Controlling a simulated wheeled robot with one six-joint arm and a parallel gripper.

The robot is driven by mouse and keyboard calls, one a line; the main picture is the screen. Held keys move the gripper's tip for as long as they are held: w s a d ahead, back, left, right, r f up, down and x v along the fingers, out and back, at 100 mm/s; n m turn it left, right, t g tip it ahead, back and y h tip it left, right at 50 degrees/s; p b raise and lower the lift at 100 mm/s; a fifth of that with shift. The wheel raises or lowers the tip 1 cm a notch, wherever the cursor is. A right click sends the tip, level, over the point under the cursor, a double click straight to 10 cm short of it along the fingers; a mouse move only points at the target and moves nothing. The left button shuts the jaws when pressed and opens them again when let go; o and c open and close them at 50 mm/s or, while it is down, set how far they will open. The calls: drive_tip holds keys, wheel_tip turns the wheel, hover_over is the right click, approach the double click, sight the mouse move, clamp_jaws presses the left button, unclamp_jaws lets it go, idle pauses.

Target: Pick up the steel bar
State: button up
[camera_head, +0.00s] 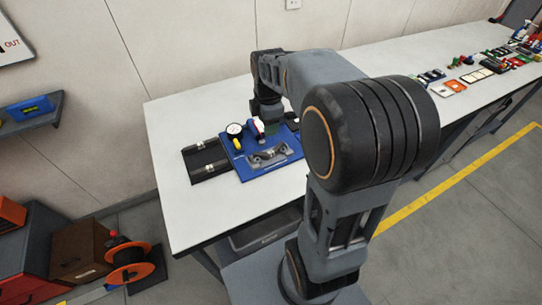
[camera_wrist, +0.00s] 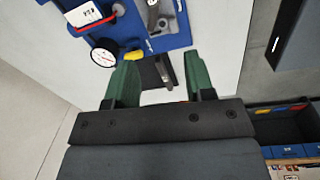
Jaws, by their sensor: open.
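My gripper (camera_wrist: 163,58) has two green fingers, spread apart with nothing held between them. In the wrist view a dark tray (camera_wrist: 149,74) shows beyond the gap, with a narrow grey bar (camera_wrist: 165,70), likely the steel bar, on it. In the head view the black tray (camera_head: 193,160) lies on the white table left of the blue board, with small silver pieces on it. The gripper (camera_head: 270,127) is over the blue board there, its fingertips partly hidden. I cannot tell its exact height.
The blue board (camera_head: 259,171) holds a dial gauge (camera_head: 234,130) and a grey fixture (camera_head: 268,157). The gauge (camera_wrist: 104,53) is close to the left finger in the wrist view. The white table (camera_head: 188,222) is clear in front. Several small items lie at its far right end.

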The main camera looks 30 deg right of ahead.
wheel_tip(320, 180, down, 3)
drive_tip(key=w+d+n, duration=0.2)
drive_tip(key=n, duration=0.2)
hover_over(272, 151)
drive_tip(key=shift+g, duration=0.4)
wheel_tip(272, 151, down, 7)
drive_tip(key=shift+a+f, duration=0.1)
drive_tip(key=shift+f, duration=0.05)
drive_tip(key=shift+f+p, duration=0.35)
drive_tip(key=shift+f, duration=2.7)
clamp_jaws()
